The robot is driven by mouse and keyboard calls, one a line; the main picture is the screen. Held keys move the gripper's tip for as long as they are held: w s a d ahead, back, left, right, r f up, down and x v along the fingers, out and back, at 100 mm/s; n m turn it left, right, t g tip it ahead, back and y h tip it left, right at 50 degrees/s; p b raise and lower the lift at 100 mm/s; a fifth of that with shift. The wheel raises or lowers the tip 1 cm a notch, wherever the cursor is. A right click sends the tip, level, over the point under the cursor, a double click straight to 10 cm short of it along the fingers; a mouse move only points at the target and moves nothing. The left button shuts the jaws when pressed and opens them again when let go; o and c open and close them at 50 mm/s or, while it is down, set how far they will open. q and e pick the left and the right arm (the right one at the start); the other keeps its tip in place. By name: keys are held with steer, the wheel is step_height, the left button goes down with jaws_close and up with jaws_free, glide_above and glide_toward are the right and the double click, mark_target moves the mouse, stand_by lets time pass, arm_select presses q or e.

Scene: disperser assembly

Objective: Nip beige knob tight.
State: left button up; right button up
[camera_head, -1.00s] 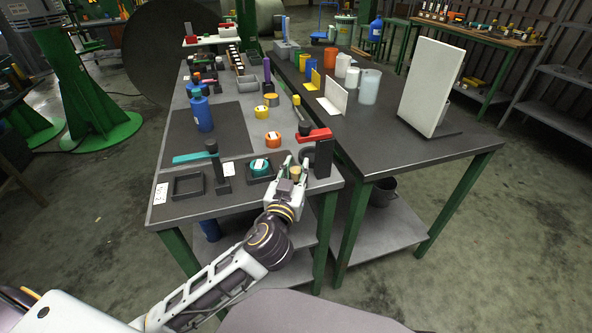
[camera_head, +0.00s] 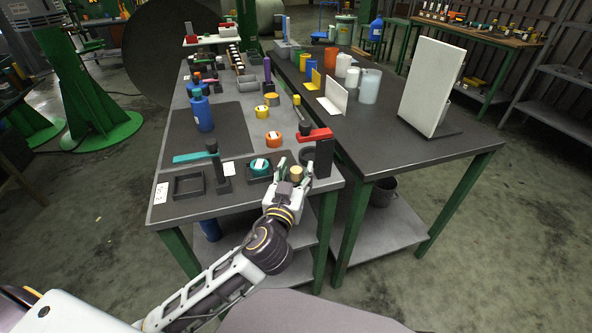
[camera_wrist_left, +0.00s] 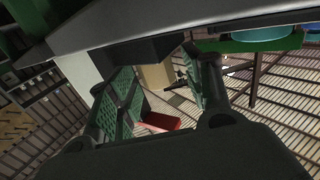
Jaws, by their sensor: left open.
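The beige knob (camera_head: 296,173) sits near the front right corner of the left table, beside a black post with a red lever (camera_head: 315,134). My left gripper (camera_head: 295,167) is open at the knob, with one finger on each side of it. In the left wrist view the beige knob (camera_wrist_left: 156,75) shows between the two green-padded fingers (camera_wrist_left: 163,88). A gap is visible at the left pad; contact at the right pad cannot be told. What the knob is mounted on is mostly hidden by the gripper. My right gripper is not in view.
A teal ring (camera_head: 260,166) in a black holder lies just left of the gripper. A black post with a teal lever (camera_head: 195,157) and an empty black tray (camera_head: 188,186) stand further left. An orange ring (camera_head: 274,139) lies behind.

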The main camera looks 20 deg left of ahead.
mark_target(295, 175)
arm_select(q)
steer(key=shift+s+d, duration=0.2)
steer(key=shift+s, duration=3)
steer(key=shift+f, duration=0.1)
